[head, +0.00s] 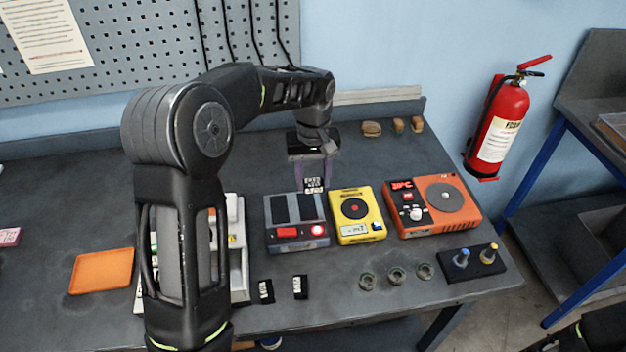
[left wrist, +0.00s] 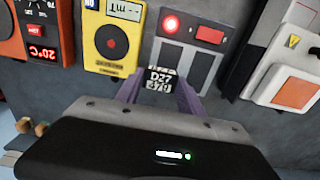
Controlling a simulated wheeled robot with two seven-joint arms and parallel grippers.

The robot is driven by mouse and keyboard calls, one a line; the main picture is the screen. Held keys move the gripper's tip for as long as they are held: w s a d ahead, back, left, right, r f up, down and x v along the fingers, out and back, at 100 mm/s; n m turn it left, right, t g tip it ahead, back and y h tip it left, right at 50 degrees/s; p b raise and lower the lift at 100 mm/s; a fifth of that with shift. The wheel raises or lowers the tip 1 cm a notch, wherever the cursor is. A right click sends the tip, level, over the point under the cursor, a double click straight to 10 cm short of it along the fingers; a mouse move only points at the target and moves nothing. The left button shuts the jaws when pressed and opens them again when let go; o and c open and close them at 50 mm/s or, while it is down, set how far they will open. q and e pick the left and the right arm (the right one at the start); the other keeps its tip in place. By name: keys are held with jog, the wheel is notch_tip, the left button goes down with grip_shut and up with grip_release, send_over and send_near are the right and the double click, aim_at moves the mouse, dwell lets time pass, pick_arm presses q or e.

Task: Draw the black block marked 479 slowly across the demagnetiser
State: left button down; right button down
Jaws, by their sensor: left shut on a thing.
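My left gripper (head: 313,176) is shut on a small black block (head: 313,186) with white lettering; the marking looks like 479 in the left wrist view (left wrist: 159,80). The grey demagnetiser (head: 290,236) has two dark plates on top and a red button at its front. It also shows in the left wrist view (left wrist: 186,62), with a round red light lit. The block is at the demagnetiser's back edge, toward the side of the yellow meter. I cannot tell whether it touches. My right gripper is out of view.
A yellow meter (head: 356,214) stands close to the right of the demagnetiser, then an orange hotplate unit (head: 428,225). Two more black blocks (head: 265,291) (head: 300,287) lie in front. Several small rings (head: 396,275) and an orange tray (head: 102,270) lie on the bench.

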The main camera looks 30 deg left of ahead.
pick_arm(q)
jog(key=shift+r, duration=1.7)
